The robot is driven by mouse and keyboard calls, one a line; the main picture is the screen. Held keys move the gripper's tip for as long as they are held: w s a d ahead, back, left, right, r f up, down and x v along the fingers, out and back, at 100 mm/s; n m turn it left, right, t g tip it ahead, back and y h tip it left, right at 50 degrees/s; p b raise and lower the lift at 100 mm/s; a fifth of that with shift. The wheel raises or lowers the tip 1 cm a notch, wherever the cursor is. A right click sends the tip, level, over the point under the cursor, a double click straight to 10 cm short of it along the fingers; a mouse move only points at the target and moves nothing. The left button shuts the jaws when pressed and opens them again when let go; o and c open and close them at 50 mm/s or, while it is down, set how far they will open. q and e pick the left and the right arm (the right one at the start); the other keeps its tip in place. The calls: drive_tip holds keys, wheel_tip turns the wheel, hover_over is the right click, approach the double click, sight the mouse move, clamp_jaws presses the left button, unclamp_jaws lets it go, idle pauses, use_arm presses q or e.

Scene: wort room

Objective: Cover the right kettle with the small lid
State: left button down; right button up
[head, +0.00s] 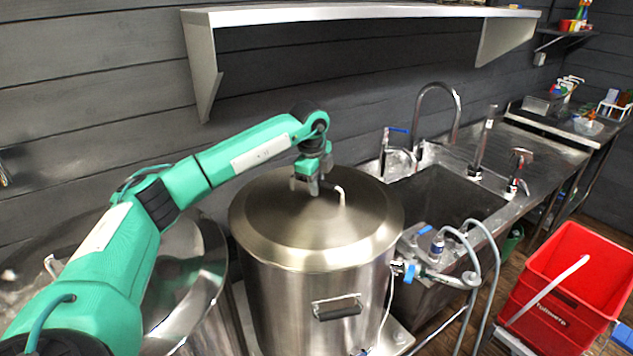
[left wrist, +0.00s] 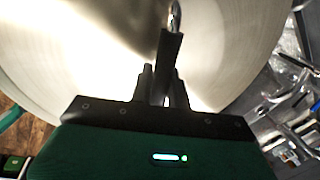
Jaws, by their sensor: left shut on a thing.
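The small lid (head: 275,225) is a round, domed steel cover. It lies over the top of the right kettle (head: 270,305), a steel pot with a black-grip side handle, and looks level and about centred on it. I cannot tell whether its edge touches the rim all round. My left gripper (head: 313,188) is above the lid, shut on its bent handle (head: 341,193). In the left wrist view the handle (left wrist: 172,55) stands between the fingers (left wrist: 162,88), with the lid surface (left wrist: 80,50) beyond. My right gripper is not in view.
Another steel kettle (head: 205,265) stands at the left, partly behind my left arm. A sink (head: 445,195) with taps is at the right, with hoses and valves beside the right kettle. A red crate (head: 570,285) is at the far right. A wall shelf (head: 360,14) hangs above.

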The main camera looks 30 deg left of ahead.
use_arm(q)
drive_tip(key=shift+r, duration=0.15)
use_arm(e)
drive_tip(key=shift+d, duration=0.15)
use_arm(q)
drive_tip(key=c, duration=1.3)
unclamp_jaws()
drive_tip(key=shift+c, duration=0.2)
drive_tip(key=shift+o, duration=0.3)
drive_tip(key=shift+s, duration=0.1)
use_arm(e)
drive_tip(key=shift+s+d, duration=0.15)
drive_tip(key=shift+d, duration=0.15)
use_arm(q)
drive_tip(key=shift+r, duration=0.2)
wheel_tip(320, 180, up, 13)
drive_tip(key=s+b, duration=0.2)
drive_tip(key=b, duration=0.1)
drive_tip(key=shift+s+d+b, duration=0.2)
drive_tip(key=shift+s+b, duration=0.1)
drive_tip(key=shift+b, duration=0.05)
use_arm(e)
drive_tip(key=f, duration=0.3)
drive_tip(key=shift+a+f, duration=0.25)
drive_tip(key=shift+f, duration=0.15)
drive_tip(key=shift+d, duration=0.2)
